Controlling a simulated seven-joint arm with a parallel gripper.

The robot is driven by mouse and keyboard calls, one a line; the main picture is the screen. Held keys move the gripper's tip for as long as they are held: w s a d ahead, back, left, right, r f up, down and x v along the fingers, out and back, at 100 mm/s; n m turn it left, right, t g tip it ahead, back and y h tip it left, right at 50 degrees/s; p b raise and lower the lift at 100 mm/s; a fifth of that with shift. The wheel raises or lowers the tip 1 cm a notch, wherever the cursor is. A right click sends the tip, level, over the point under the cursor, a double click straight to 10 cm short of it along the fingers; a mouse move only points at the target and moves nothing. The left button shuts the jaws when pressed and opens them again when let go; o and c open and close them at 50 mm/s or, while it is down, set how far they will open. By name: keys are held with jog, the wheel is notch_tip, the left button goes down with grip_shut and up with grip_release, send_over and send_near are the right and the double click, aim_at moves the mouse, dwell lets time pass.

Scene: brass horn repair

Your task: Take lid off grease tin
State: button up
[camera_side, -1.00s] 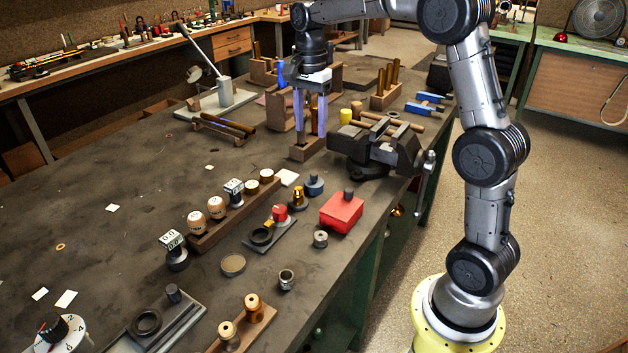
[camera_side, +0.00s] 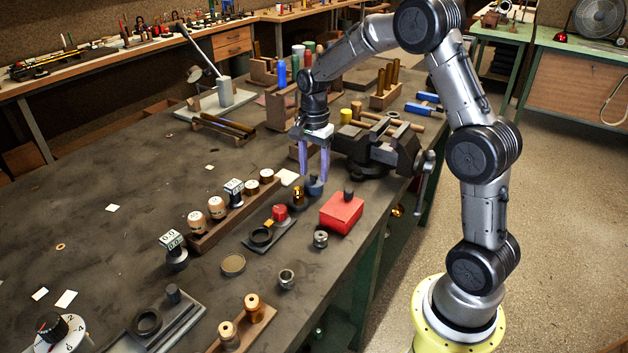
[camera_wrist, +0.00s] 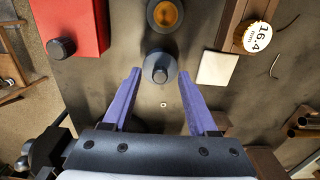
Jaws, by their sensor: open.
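A small round blue-grey tin (camera_side: 314,190) with a dark knob on its lid stands on the bench, left of and beyond a red box; I take it for the grease tin. In the wrist view the tin (camera_wrist: 151,62) and its lid knob (camera_wrist: 160,75) lie between my two fingertips. My gripper (camera_side: 315,176) points down over the tin with its blue-violet fingers apart. In the wrist view my gripper (camera_wrist: 158,74) is empty, with a gap on both sides of the tin. The fingers partly hide the tin in the side view. I cannot tell the exact height of the fingertips.
The red box (camera_side: 341,214) with a dark knob stands close by on the right. A brass-topped cup (camera_side: 298,197) is just in front of the tin. The vise (camera_side: 372,146) is behind.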

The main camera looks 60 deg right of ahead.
jog(key=shift+f, duration=0.25)
grip_shut()
jog(key=shift+r, duration=0.15)
